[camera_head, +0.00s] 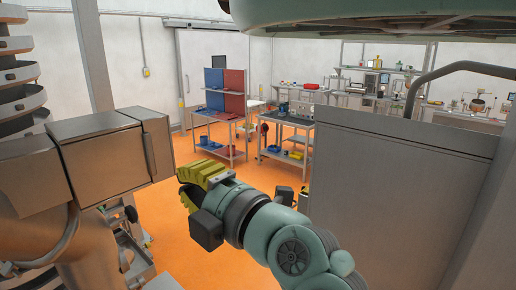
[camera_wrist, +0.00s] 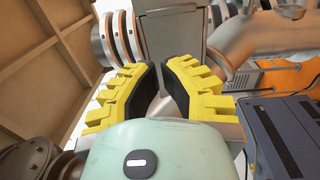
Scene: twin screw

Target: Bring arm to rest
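My gripper (camera_head: 203,176) shows in the middle of the head view, at the end of my pale green arm, with its yellow fingers pointing left. In the wrist view, its two yellow fingers with black pads (camera_wrist: 161,68) reach up towards each other. A gap shows between the pads, narrow at the tips, and nothing is held in it. The fingers are close in the picture to a large grey metal machine (camera_head: 110,155) on the left. I cannot tell whether they touch it.
A large grey cabinet (camera_head: 390,200) fills the right side. Farther back stand a metal cart with blue and red panels (camera_head: 223,115) and a workbench (camera_head: 290,125). Orange floor (camera_head: 180,240) is open between. A dark blue case (camera_wrist: 285,135) lies right in the wrist view.

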